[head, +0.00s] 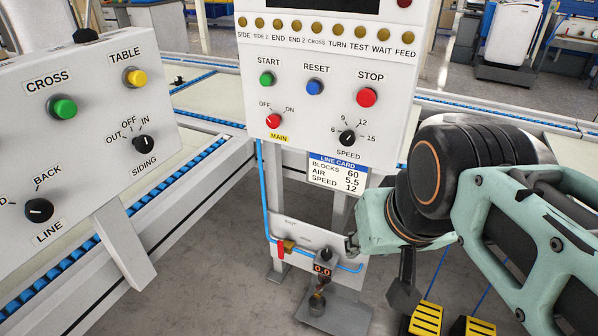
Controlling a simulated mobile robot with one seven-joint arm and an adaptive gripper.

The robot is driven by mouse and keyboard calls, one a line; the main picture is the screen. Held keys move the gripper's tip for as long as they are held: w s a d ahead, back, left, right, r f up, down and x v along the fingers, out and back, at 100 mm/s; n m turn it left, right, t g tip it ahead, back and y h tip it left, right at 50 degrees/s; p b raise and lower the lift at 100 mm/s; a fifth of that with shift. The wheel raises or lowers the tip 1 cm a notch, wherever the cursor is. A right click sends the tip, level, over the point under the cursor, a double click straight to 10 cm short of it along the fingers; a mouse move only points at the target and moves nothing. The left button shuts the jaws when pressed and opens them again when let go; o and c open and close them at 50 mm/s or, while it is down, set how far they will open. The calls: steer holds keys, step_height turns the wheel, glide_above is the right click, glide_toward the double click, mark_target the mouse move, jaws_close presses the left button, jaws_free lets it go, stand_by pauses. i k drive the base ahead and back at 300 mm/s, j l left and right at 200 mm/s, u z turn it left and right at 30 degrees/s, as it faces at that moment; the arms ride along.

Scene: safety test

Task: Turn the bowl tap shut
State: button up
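A small tap with a red lever (281,249) and a brass body (290,246) sits on the blue air hose, low on the grey panel below the control box. I take it for the bowl tap; the panel's print is too small to read. The red lever stands about upright, across the hose's run there. My arm reaches in from the right. A dark part at its end, probably my gripper (404,292), points down, right of the tap and apart from it. Its fingers cannot be made out.
The control box (325,120) hangs above the tap; its line card (338,171) lists AIR 5.5. A second box (85,130) stands left. Conveyor rails (160,215) run behind it. Yellow-black pedals (426,318) lie on the floor. Floor left of the tap panel is clear.

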mark_target(319, 289)
steer(key=k, duration=0.1)
steer(key=i+j, duration=0.1)
steer(key=j, duration=1)
steer(key=i+j, duration=0.15)
steer(key=j, duration=0.4)
steer(key=u, duration=0.05)
